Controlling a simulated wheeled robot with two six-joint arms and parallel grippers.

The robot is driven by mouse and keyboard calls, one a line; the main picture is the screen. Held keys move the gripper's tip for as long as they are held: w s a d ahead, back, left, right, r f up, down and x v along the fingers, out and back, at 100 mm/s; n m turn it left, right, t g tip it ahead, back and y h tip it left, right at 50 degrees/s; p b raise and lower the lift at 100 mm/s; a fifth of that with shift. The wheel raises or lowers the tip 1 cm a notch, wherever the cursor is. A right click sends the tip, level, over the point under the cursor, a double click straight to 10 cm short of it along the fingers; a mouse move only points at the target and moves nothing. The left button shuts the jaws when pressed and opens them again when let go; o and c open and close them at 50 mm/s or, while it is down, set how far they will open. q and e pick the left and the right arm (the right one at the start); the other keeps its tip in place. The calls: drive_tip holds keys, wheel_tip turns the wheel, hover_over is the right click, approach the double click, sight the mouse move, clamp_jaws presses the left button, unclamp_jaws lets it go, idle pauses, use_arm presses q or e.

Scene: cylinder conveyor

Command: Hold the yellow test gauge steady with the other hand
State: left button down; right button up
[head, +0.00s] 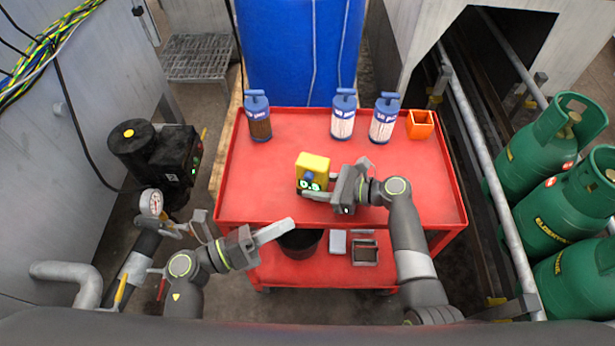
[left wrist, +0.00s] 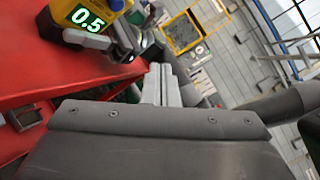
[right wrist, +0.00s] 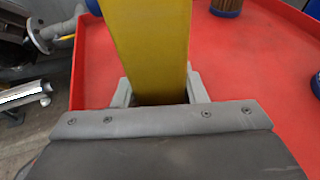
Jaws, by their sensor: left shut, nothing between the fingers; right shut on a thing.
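The yellow test gauge (head: 313,165) is over the red cart top, with a lit green display at its front. My right gripper (head: 318,191) is shut on it from the right side. In the right wrist view the gauge's yellow body (right wrist: 148,45) fills the space between the fingers. The left wrist view shows its display reading 0.5, on the gauge's yellow edge (left wrist: 98,4). I cannot tell if it touches the cart. My left gripper (head: 288,228) is shut and empty, in front of the cart's near edge and apart from the gauge. Its closed fingers (left wrist: 160,82) show in the left wrist view.
The red cart (head: 260,185) carries blue-capped filter cartridges (head: 343,115) at the back and an orange box (head: 420,124). A pipe with a dial gauge (head: 152,202) stands left, beside a black pump (head: 160,150). The cart's middle left is clear.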

sight(309, 176)
use_arm(q)
drive_tip(key=shift+s+d+f, duration=0.1)
drive_tip(key=shift+s+f, duration=0.1)
drive_tip(key=shift+s, duration=0.05)
drive_tip(key=shift+w, duration=0.1)
drive_tip(key=w+d, duration=0.2)
drive_tip(key=w, duration=0.6)
drive_tip(key=shift+w+d, duration=0.15)
drive_tip(key=shift+d, duration=0.15)
idle(2.0)
drive_tip(key=shift+w+d, duration=0.1)
drive_tip(key=shift+w, duration=0.3)
drive_tip(key=shift+w+d, duration=0.15)
drive_tip(key=shift+w, duration=0.3)
idle(0.6)
drive_tip(key=shift+s, duration=0.15)
drive_tip(key=shift+s+a, duration=0.25)
drive_tip(key=shift+s, duration=0.45)
